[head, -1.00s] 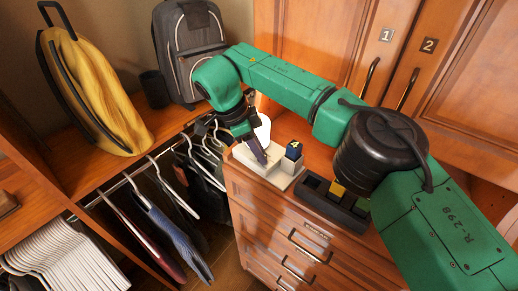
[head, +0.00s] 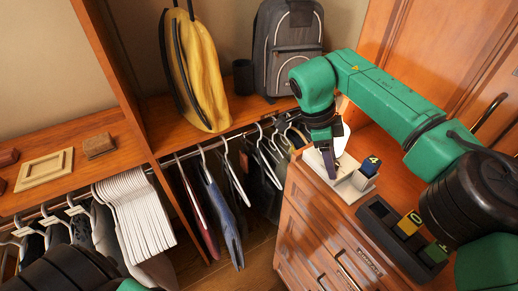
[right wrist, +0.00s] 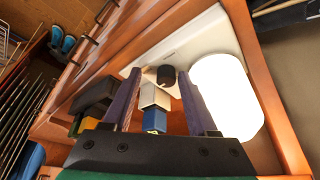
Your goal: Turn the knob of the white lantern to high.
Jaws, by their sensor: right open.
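The white lantern (right wrist: 225,95) is a bright rounded white body in the right wrist view; in the head view (head: 341,139) my arm partly hides it. A black knob (right wrist: 166,75) sits on a pale base plate (right wrist: 185,48) beside it. I cannot read the knob's setting. My right gripper (right wrist: 160,77) is open, its two purple fingers on either side of the knob in the picture; contact cannot be told. In the head view the right gripper (head: 331,172) reaches down over the pale base. My left gripper is out of view.
A blue block marked 4 (head: 371,165) stands on a pale support close to the gripper. A dark tray (head: 378,219) with numbered blocks is on the dresser (head: 315,222). A grey backpack (head: 287,50), a yellow bag (head: 200,70) and hanging clothes are to the left.

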